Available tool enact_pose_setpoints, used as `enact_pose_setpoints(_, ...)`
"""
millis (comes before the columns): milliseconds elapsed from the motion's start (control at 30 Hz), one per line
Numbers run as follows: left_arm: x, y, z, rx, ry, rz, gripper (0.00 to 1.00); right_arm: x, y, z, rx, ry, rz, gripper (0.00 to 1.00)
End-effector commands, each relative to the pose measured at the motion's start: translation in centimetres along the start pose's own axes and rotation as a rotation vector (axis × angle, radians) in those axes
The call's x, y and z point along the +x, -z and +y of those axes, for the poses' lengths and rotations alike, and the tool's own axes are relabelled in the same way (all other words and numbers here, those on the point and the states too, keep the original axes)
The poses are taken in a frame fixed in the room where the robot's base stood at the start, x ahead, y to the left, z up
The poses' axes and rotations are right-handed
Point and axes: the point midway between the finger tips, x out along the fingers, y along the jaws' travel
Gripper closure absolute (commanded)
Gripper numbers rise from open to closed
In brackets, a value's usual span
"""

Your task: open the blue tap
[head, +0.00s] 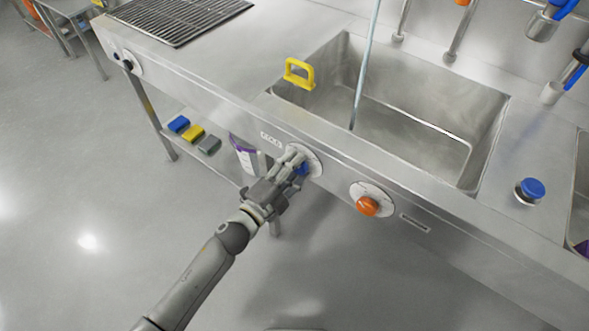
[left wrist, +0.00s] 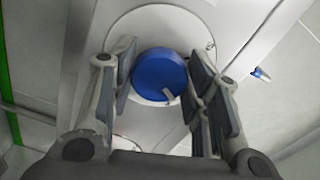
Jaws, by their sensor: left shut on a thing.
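The blue tap is a round blue knob (left wrist: 160,75) with a small pale pointer mark, on a round white plate on the sink's front panel. In the head view the blue knob (head: 301,169) is mostly hidden by my left gripper (head: 296,160). My left gripper has its fingers on both sides of the knob and is shut on it; it also shows in the left wrist view (left wrist: 165,92). The pointer mark sits at the knob's lower right in the left wrist view. My right gripper is not in view.
An orange knob (head: 367,205) sits on the same panel to the right. A blue-topped knob (head: 530,190) stands on the counter at right. Coloured blocks (head: 193,133) lie on a lower shelf; the floor at left is clear.

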Motion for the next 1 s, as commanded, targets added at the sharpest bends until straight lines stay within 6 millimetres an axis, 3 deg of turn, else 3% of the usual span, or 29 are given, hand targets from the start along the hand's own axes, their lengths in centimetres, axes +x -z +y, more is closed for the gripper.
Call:
enact_pose_setpoints(400,-0.03,0.0,0.1,0.234,-0.002,0.0,0.8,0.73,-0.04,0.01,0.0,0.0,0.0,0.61)
enact_pose_setpoints(1000,-0.05,0.0,0.08,0.287,-0.003,0.0,0.8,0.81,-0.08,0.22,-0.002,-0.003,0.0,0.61)
